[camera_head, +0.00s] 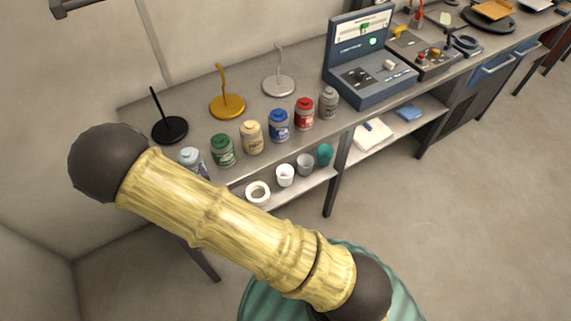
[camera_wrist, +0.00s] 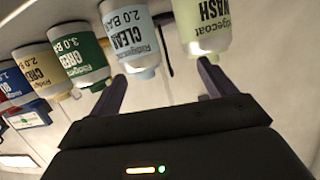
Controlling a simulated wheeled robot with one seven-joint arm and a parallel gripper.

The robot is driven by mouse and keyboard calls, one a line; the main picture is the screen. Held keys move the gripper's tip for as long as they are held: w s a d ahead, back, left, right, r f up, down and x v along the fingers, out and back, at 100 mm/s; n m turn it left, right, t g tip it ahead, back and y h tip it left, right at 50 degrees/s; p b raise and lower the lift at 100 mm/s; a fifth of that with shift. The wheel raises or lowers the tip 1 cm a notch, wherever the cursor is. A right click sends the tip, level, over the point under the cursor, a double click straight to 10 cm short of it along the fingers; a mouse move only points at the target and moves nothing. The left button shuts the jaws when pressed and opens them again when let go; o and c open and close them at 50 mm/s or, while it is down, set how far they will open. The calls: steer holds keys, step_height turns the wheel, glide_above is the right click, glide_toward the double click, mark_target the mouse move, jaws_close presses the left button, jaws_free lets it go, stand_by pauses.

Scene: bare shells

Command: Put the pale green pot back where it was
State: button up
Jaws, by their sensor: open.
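The pale green pot (camera_wrist: 203,25), its label ending in "WASH", shows at the top right of the wrist view, cut off by the frame edge. It is at the end of the row of pots, beside the pale blue "CLEAR" pot (camera_wrist: 131,38). My gripper (camera_wrist: 162,72) is open, with nothing held between its fingers. The right finger points at the pale green pot's lower edge in the picture, the left one toward the pale blue pot. I cannot tell whether either finger touches. In the head view my arm hides the pale green pot and my gripper.
The row continues with green (camera_head: 222,150), cream (camera_head: 251,137), blue (camera_head: 278,125), red (camera_head: 304,114) and grey (camera_head: 328,102) pots. Black (camera_head: 169,129), yellow (camera_head: 227,106) and silver (camera_head: 278,86) stands are behind. A blue-grey case (camera_head: 370,80) is to the right. Cups (camera_head: 285,175) sit on the lower shelf.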

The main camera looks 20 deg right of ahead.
steer(key=s+d+r+m+g+h, duration=0.1)
steer(key=d+r+g, duration=0.2)
steer(key=d, duration=0.4)
steer(key=d+r+m+g+h, duration=0.1)
steer(key=d+r+g, duration=0.25)
steer(key=d, duration=0.35)
steer(key=s+d+r+g, duration=0.2)
steer(key=s+d+r, duration=0.1)
steer(key=s+d, duration=0.3)
steer(key=s+d+r+g, duration=0.3)
steer(key=s+d, duration=0.3)
steer(key=s, duration=0.1)
steer(key=shift+s+d+n+h, duration=0.2)
steer(key=shift+n+h, duration=0.1)
steer(key=shift+n, duration=0.1)
steer(key=shift+g, duration=0.25)
steer(key=shift+c, duration=0.2)
